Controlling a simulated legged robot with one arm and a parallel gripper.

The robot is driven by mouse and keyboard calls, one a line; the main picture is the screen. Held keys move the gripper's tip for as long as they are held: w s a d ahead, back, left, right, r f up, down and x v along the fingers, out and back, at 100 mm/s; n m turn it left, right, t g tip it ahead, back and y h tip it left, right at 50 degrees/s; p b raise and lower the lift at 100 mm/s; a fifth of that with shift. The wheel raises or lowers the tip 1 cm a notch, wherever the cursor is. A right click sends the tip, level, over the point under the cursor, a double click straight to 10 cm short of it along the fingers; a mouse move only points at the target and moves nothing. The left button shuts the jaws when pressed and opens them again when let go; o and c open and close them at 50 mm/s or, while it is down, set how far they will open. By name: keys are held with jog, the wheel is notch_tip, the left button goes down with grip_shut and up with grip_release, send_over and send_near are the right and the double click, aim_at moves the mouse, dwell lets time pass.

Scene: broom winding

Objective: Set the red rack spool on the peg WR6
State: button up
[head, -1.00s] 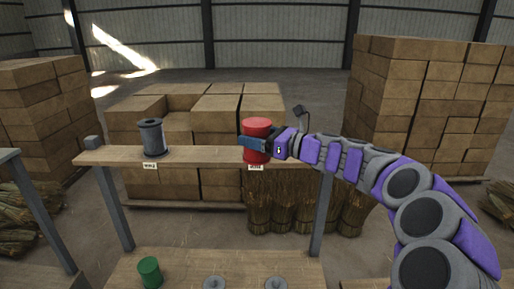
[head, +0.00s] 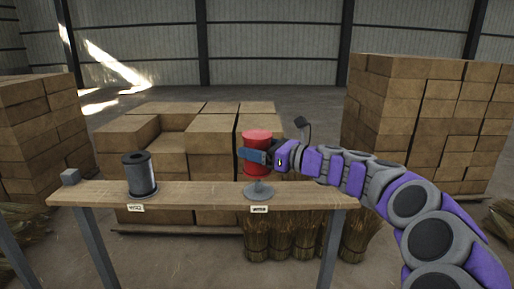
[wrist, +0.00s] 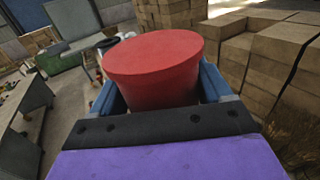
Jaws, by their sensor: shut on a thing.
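The red spool (head: 257,141) is held upright by my gripper (head: 254,157), whose blue fingers are closed around its side. It also shows between the fingers in the wrist view (wrist: 158,72), where its top fills the middle. Below it on the shelf stands a grey peg with a round base (head: 259,192). Its stem shows under the spool, and the spool's bottom is above the base. I cannot tell whether the stem's tip is inside the spool. The tag (head: 259,209) under this peg is too small to read surely.
A dark grey spool (head: 140,174) stands on the left of the wooden shelf (head: 205,195), beside a small grey block (head: 70,176). Stacked cartons (head: 205,150) stand behind, with a taller stack (head: 425,120) at right. Straw bundles (head: 300,238) stand beneath and behind the shelf.

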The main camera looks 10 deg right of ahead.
aim_at(258, 169)
jog(key=shift+f, duration=0.7)
jog(key=f+b, duration=0.1)
jog(key=f, duration=0.1)
jog(key=d+f+b, duration=0.1)
jog(key=f+b, duration=0.1)
jog(key=shift+a+b, duration=0.2)
jog(key=shift+b, duration=0.15)
jog(key=shift+a, duration=0.15)
jog(key=shift+p, duration=0.3)
jog(key=shift+s+p, duration=0.1)
jog(key=shift+p, duration=0.55)
jog(key=shift+f, duration=0.45)
dwell(0.6)
jog(key=o, duration=1)
jog(key=shift+c, duration=0.2)
